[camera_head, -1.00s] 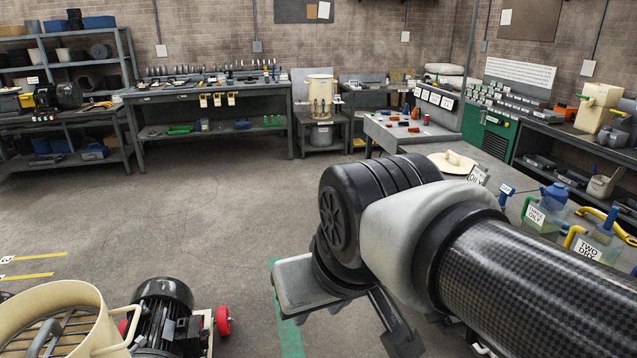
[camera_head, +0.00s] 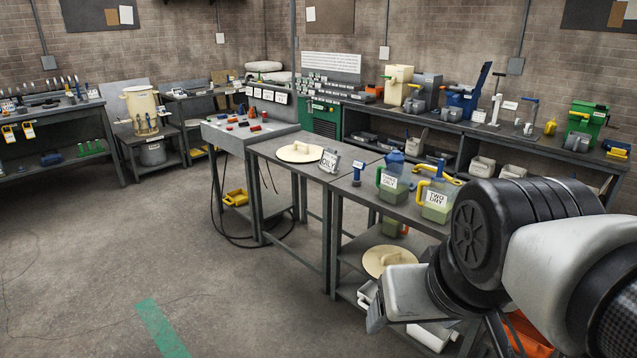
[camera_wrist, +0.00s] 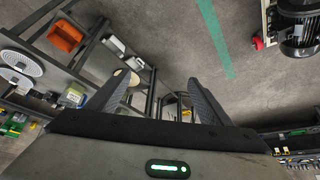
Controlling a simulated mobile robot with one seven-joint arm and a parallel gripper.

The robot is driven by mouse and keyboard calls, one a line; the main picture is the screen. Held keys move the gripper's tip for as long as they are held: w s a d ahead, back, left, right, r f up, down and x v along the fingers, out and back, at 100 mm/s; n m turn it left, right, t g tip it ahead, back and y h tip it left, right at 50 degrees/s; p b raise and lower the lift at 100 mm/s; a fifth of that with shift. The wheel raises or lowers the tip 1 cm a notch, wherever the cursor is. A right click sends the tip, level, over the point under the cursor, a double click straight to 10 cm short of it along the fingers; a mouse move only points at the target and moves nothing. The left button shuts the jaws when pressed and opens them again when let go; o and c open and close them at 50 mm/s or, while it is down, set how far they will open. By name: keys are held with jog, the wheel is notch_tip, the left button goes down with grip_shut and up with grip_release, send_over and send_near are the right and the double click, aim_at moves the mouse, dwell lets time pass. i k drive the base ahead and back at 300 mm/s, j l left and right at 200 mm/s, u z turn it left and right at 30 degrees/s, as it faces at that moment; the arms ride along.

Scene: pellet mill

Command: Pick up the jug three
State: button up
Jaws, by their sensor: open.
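Jug three (camera_head: 392,184) is a squat, see-through jug with a green handle, a blue top and a white label reading THREE. It stands upright on the grey bench in the head view. Beside it to the right stands a similar jug with a yellow handle, labelled TWO DRY (camera_head: 436,205). My gripper shows in the wrist view (camera_wrist: 156,96) with its two fingers wide apart and nothing between them. In the head view my arm is at the lower right, in front of the bench, and the gripper is apart from jug three.
The jug bench (camera_head: 350,192) also holds a round cream lid (camera_head: 299,152), a card reading OILY (camera_head: 329,161) and a blue-topped tool (camera_head: 357,174). Its lower shelf holds another cream lid (camera_head: 389,261). The floor to the left is clear around a green stripe (camera_head: 160,326).

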aim_at(393, 180)
jog(key=z, duration=0.35)
jog(key=l+u, duration=0.1)
jog(key=u, duration=0.4)
jog(key=k+u, duration=0.1)
jog(key=u, duration=0.4)
jog(key=k+u, duration=0.1)
jog(key=u, duration=0.35)
jog(key=i+u, duration=0.2)
jog(key=u, duration=1.5)
jog(key=k+z, duration=0.1)
jog(key=z, duration=1.75)
jog(key=j+z, duration=0.2)
jog(key=z, duration=1.15)
jog(key=i+j+u, duration=0.15)
jog(key=i+u, duration=0.2)
jog(key=i, duration=0.45)
jog(key=i+z, duration=0.1)
jog(key=i, duration=0.4)
jog(key=i+j+z, duration=0.1)
jog(key=i, duration=0.4)
jog(key=i+j, duration=0.2)
jog(key=i, duration=0.25)
jog(key=l+z, duration=0.05)
